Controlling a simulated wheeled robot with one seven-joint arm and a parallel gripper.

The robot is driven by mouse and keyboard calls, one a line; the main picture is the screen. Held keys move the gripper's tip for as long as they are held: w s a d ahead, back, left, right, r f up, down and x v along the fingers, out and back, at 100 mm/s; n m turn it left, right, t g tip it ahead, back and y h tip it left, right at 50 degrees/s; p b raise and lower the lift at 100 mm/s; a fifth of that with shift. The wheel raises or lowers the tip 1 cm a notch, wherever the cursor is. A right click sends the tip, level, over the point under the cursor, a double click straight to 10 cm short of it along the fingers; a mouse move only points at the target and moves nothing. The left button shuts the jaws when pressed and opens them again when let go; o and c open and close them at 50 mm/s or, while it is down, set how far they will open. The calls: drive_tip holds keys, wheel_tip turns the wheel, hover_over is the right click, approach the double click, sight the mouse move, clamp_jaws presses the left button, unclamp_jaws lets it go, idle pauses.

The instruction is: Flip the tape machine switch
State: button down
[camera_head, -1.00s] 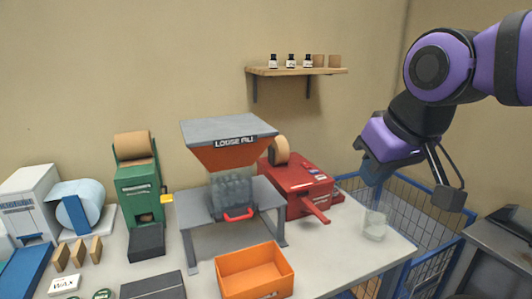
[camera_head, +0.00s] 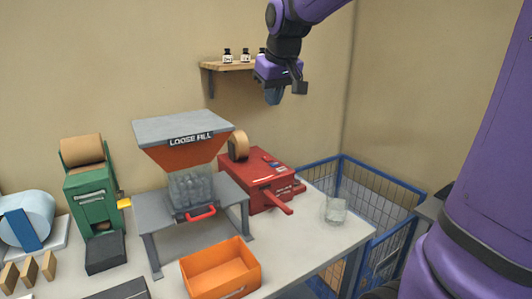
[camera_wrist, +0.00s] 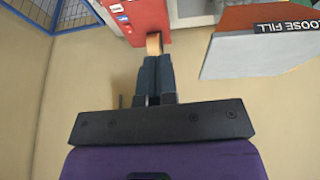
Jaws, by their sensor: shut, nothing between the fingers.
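The red tape machine (camera_head: 262,178) stands on the table right of the loose-fill hopper. It carries a tan tape roll (camera_head: 238,146) at its back left and a red lever (camera_head: 278,204) at its front. Small markings or controls show on its top, too small to tell which is the switch. My gripper (camera_head: 273,98) is high above and behind the machine, near the shelf, apart from it. In the wrist view, my gripper (camera_wrist: 155,60) has its dark fingers together and empty, pointing toward the tape roll (camera_wrist: 154,44) and the red machine (camera_wrist: 145,18).
The loose-fill hopper (camera_head: 183,131) stands left of the machine, with an orange bin (camera_head: 250,272) in front. A glass (camera_head: 336,210) stands right of the machine. A blue wire cage (camera_head: 400,184) is beyond the table's right edge. A wall shelf (camera_head: 226,66) holds small bottles.

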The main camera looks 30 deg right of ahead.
drive_tip(key=w+d+f, duration=0.2)
drive_tip(key=w+d, duration=0.2)
drive_tip(key=w, duration=0.6)
hover_over(265, 157)
drive_tip(key=s, duration=0.4)
wheel_tip(265, 157, down, 16)
drive_tip(key=shift+s+d+g+y, duration=0.15)
drive_tip(key=shift+s+g+y, duration=0.05)
drive_tip(key=shift+g+y, duration=0.2)
drive_tip(key=x, duration=1.4)
drive_tip(key=shift+s+f, duration=0.1)
drive_tip(key=shift+s, duration=0.3)
